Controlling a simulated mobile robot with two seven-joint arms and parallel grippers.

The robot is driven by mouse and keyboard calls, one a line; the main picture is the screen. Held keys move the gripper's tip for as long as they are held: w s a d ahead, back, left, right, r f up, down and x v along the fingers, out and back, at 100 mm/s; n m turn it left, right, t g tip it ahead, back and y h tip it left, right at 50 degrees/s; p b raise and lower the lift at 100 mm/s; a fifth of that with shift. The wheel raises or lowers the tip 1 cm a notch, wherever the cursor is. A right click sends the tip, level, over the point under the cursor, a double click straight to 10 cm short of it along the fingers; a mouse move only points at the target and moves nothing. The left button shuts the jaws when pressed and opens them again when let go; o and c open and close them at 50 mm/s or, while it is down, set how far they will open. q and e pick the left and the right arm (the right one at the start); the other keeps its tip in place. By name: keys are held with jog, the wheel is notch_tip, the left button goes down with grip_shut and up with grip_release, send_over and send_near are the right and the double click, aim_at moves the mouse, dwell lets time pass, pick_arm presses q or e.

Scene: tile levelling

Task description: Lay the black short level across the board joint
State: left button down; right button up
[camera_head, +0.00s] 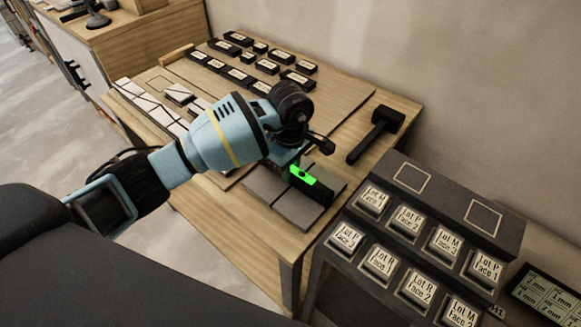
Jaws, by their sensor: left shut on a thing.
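The black short level (318,193) has a bright green patch on its top. It is at the near right part of the wooden table, over grey tiles (297,211), lying crosswise to the gap between them. I cannot tell whether it touches them. My left gripper (291,165) is shut on the far end of the level, and its wrist hides part of the boards behind it. The board joint cannot be made out clearly under the level and arm. My right gripper is not in view.
A black mallet (376,133) lies at the table's right. Several black labelled blocks (240,76) stand at the back, and white tiles (150,103) lie at the left. A dark rack (414,228) with labelled tiles stands at the front right. A wall closes the back.

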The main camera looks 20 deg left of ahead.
pick_arm(q)
jog(key=c, duration=1.4)
grip_release()
jog(key=shift+o, duration=1)
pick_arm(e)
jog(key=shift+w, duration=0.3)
pick_arm(q)
notch_tip(320, 180, up, 6)
jog(key=shift+r, duration=0.9)
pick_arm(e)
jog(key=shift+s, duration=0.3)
